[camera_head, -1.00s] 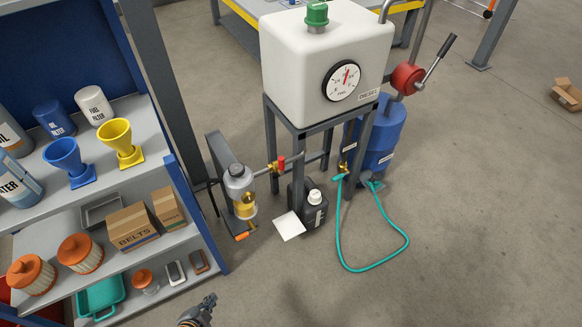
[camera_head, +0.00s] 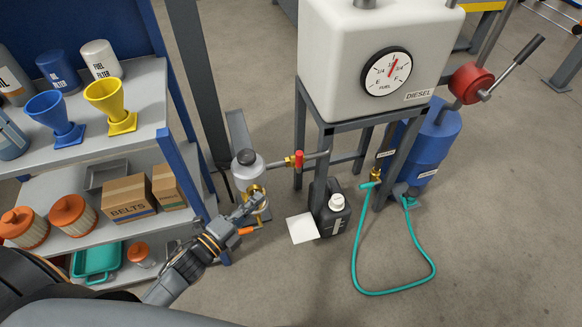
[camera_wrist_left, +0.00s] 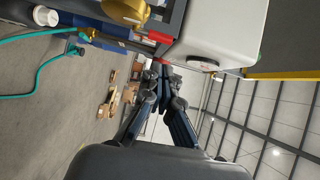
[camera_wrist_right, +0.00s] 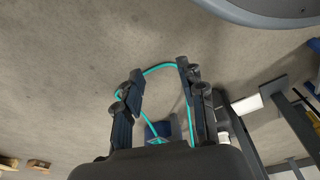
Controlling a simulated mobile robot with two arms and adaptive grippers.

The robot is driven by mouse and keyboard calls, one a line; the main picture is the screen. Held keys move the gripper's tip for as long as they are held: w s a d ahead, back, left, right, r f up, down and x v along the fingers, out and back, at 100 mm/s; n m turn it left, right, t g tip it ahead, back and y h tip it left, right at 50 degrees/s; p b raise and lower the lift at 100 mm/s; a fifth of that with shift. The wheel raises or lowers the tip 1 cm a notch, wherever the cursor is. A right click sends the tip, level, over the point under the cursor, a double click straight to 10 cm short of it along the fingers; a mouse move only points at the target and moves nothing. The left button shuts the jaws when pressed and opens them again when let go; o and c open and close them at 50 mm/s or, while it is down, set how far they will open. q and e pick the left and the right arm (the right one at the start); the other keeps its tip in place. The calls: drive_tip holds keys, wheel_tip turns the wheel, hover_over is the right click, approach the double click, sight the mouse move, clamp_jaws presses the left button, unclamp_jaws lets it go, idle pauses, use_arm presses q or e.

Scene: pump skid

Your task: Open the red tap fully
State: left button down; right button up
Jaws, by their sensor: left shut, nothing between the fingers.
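The red tap (camera_head: 299,160) sits on the thin pipe between the brass fitting and the tank stand, its handle upright in the head view. In the left wrist view a red handle (camera_wrist_left: 160,38) shows near the top, just beyond the fingers. My left gripper (camera_head: 256,200) is shut and empty, in front of the filter bowl (camera_head: 247,166), below and left of the tap and apart from it. It also shows in the left wrist view (camera_wrist_left: 161,75). My right gripper (camera_wrist_right: 158,90) is open with nothing between its fingers; it is out of the head view.
The white diesel tank (camera_head: 345,50) stands on a grey frame right of the tap. A black jug (camera_head: 335,217) and a white sheet (camera_head: 302,228) are on the floor below. A teal hose (camera_head: 355,265) loops on the right. Shelving (camera_head: 150,90) stands close on the left.

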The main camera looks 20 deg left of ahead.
sight(297, 162)
use_arm(q)
drive_tip(key=b+x, duration=0.1)
drive_tip(key=x, duration=1.2)
drive_tip(key=shift+w+d, duration=0.2)
drive_tip(key=shift+w, duration=0.3)
use_arm(e)
drive_tip(key=shift+w+a+r, duration=0.1)
drive_tip(key=shift+w+r, duration=0.2)
drive_tip(key=shift+r, duration=0.35)
drive_tip(key=shift+w+d+r, duration=0.1)
drive_tip(key=shift+w+r, duration=0.25)
drive_tip(key=shift+r, duration=0.35)
drive_tip(key=shift+w+a+r, duration=0.1)
drive_tip(key=shift+w+r, duration=0.2)
drive_tip(key=shift+r, duration=0.35)
use_arm(q)
drive_tip(key=shift+r, duration=0.1)
use_arm(e)
drive_tip(key=shift+r, duration=0.1)
